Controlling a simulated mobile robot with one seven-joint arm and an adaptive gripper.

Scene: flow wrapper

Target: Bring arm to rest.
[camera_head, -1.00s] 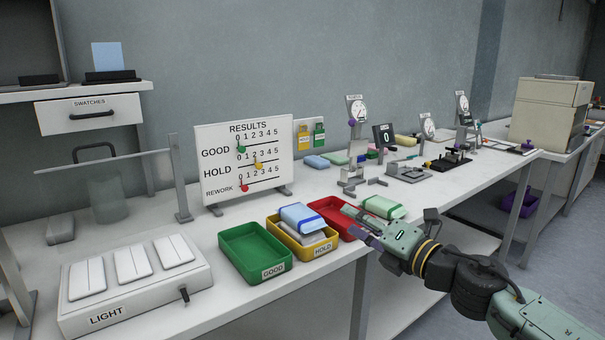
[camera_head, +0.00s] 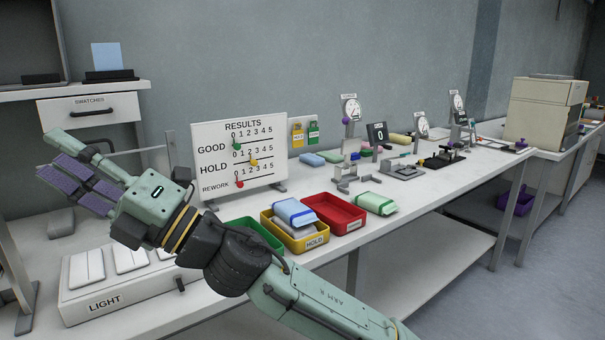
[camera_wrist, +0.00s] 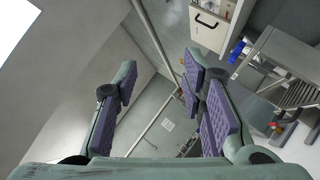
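My gripper (camera_head: 68,165) is at the left of the head view, raised above the light box, with its purple-padded fingers pointing left. The arm reaches across the front of the bench from the lower right. In the wrist view my gripper (camera_wrist: 160,78) shows its fingers spread apart with nothing between them, so it is open and empty.
Below the arm is the light box (camera_head: 75,298), partly covered. The green tray (camera_head: 272,233) is partly hidden by the arm. The yellow tray (camera_head: 318,243) holds a blue packet (camera_head: 293,212). The red tray (camera_head: 335,212) looks empty. The results board (camera_head: 270,150) stands behind.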

